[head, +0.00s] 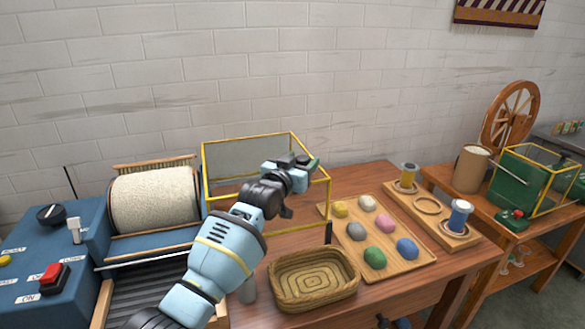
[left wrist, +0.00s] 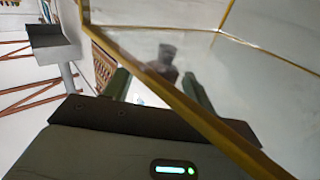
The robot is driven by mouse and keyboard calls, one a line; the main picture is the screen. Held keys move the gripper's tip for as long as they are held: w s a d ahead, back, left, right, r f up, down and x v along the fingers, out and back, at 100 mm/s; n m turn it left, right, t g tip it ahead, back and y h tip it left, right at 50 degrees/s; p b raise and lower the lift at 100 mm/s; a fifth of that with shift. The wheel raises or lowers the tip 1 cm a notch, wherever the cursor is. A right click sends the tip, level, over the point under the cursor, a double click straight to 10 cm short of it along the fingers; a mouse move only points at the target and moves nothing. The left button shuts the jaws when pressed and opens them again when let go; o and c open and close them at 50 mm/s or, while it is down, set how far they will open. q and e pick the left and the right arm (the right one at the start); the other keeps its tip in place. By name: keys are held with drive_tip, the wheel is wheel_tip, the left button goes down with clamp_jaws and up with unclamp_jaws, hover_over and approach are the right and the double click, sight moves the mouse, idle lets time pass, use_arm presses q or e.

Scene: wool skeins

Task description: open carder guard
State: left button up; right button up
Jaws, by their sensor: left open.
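The carder guard (head: 205,170) is a clear box-like cover with a yellow frame, just right of the carder's pale drum (head: 155,200). Its yellow bar (left wrist: 150,78) crosses the left wrist view diagonally, with a clear pane beyond it. My left gripper (head: 308,164) is at the guard's right side, overlapping its frame in the head view. Its fingers (left wrist: 157,88) are apart, and the bar passes in front of them; I cannot tell whether they touch the guard. My arm hides part of the guard's lower front. Only a small dark part, perhaps my right gripper (head: 388,322), shows at the bottom edge.
A woven basket (head: 313,302) sits right of my left arm. A wooden tray (head: 340,233) holds several coloured wool balls, with a spool board (head: 437,236) beyond. A blue control box (head: 50,245) with a red switch is at left. A spinning wheel (head: 510,118) stands far right.

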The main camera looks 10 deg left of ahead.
use_arm(q)
drive_tip(key=v, duration=0.4)
drive_tip(key=shift+s+r+p, duration=0.15)
drive_tip(key=shift+s+p, duration=0.05)
drive_tip(key=shift+p, duration=0.2)
drive_tip(key=shift+v, duration=1)
use_arm(e)
drive_tip(key=shift+w+r, duration=0.4)
drive_tip(key=shift+r, duration=0.2)
drive_tip(key=shift+s, duration=0.25)
use_arm(q)
drive_tip(key=shift+f, duration=0.2)
